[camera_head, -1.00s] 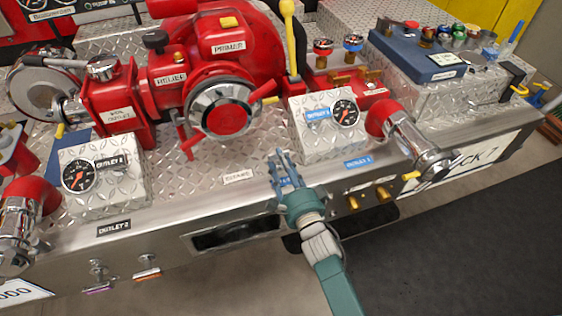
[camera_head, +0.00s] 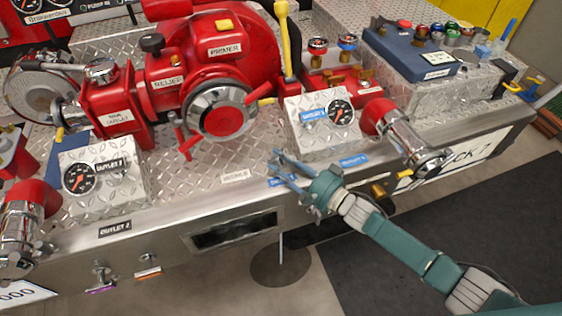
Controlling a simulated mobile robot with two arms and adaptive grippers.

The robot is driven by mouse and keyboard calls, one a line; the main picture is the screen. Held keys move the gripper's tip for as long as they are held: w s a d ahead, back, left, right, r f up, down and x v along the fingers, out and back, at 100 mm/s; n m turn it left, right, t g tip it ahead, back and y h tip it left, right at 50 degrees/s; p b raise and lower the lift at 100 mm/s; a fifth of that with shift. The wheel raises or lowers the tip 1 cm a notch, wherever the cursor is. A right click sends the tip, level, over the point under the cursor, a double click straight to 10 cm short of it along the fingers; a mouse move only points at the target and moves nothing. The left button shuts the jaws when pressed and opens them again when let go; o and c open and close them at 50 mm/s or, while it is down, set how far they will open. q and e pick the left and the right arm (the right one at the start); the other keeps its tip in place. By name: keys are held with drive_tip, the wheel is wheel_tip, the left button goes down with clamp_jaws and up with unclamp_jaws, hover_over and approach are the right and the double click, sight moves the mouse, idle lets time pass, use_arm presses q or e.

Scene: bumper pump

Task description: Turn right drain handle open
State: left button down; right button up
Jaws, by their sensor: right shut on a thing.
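My right gripper (camera_head: 273,168) is at the top front edge of the metal deck, left of the right outlet pipe, its fingers pointing left. It is shut on what appears to be the right drain handle, which its fingers mostly hide; the handle's angle cannot be told. A blue label (camera_head: 284,181) shows beside the fingers. Below, a thin pale vertical streak (camera_head: 281,245), like a stream, runs down to a dark round patch (camera_head: 280,267) on the floor. My left gripper is not in view.
The right gauge box (camera_head: 318,128) stands just behind the gripper. The chrome outlet pipe (camera_head: 415,145) sticks out to the right. A brass fitting (camera_head: 378,191) is close to my right arm. Silver handles (camera_head: 100,272) are on the front face at left. The floor in front is clear.

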drive_tip(key=shift+f, duration=0.1)
drive_tip(key=o, duration=1.2)
drive_tip(key=shift+t, duration=0.3)
